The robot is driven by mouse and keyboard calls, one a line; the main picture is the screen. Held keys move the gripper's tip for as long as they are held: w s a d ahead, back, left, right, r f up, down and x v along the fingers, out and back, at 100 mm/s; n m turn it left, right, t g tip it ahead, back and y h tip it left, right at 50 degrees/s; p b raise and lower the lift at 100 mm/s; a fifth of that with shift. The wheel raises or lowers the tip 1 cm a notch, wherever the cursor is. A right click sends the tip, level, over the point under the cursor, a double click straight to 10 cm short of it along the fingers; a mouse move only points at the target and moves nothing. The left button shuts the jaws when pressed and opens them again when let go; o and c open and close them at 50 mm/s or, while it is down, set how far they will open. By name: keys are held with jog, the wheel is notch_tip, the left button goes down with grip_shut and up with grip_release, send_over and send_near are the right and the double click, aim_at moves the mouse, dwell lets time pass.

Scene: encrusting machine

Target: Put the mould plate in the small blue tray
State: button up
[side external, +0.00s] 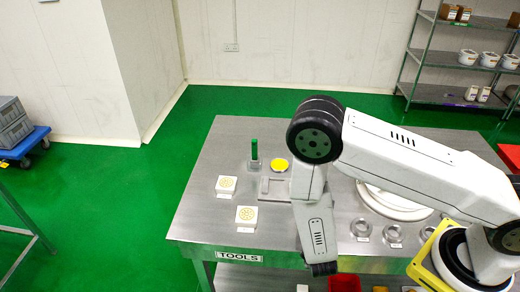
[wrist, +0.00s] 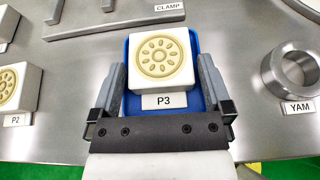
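In the wrist view, a white square block with a gold flower pattern (wrist: 160,58), which looks like a mould plate, sits over the small blue tray (wrist: 206,102). A P3 label (wrist: 163,101) shows at its near edge. I cannot tell whether the block rests on the tray floor. My gripper (wrist: 161,75) has one finger on each side of the block. The fingers look open, with a thin strip of blue between the left finger and the block. In the side view my arm hides the gripper, tray and this block.
Two similar white patterned blocks (side external: 227,185) (side external: 245,215) stand on the steel table to the left; one is labelled P2 (wrist: 14,120). A metal ring labelled YAM (wrist: 290,70) stands at right. A CLAMP label (wrist: 172,6) and bar fixture lie behind.

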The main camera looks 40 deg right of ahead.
jog(key=shift+r, duration=0.2)
jog(key=v, duration=1.2)
dwell(0.4)
jog(key=shift+f, duration=0.15)
jog(key=shift+d, duration=0.1)
jog(key=s+d+r+m+g+y, duration=0.25)
jog(key=d+r+m+g, duration=0.4)
jog(key=m+g, duration=0.7)
jog(key=w+d+r+m+t+y, duration=0.2)
jog(key=w+r+m+t+y, duration=0.3)
jog(key=m, duration=0.8)
notch_tip(320, 180, up, 4)
jog(key=shift+w+d+f+t+y, duration=0.15)
jog(key=shift+w+d+t+y, duration=0.25)
jog(key=shift+t+y, duration=0.5)
